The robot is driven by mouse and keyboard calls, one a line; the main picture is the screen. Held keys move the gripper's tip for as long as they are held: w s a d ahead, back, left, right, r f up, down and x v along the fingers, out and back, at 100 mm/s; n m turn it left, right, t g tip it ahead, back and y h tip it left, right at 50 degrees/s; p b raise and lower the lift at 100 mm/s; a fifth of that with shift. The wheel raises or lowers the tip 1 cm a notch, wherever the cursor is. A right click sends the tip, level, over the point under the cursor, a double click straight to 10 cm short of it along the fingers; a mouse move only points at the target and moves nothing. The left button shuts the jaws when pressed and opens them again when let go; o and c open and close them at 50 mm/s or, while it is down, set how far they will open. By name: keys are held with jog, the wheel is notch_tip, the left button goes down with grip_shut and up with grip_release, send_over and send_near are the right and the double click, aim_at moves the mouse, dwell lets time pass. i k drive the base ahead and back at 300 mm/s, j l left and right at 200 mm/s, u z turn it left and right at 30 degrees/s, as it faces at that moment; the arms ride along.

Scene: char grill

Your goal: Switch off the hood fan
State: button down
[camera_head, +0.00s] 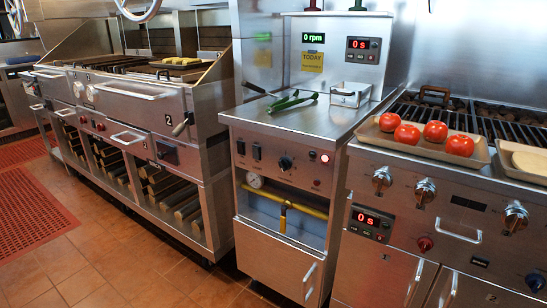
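The middle unit's back panel carries a small green display (313,38) that reads "0 rpm". On the unit's front are two black rocker switches (248,150), a black dial (285,163) and a round red-lit button (325,158). Their labels are too small to read, so I cannot tell which control belongs to the hood fan. The hood itself is not in view. My gripper is not in view.
Green-handled tongs (291,100) and a metal basket (350,94) lie on the middle counter. A tray (470,148) with several tomatoes (435,132) sits on the right grill. A long grill (140,85) stands left. The tiled floor (110,265) in front is clear, with red mats.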

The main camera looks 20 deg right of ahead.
aim_at(240, 145)
jog(key=i+j+z, duration=0.25)
jog(key=i, duration=0.25)
jog(key=i+j+z, duration=0.3)
jog(key=i+j, duration=0.05)
jog(key=i, duration=0.1)
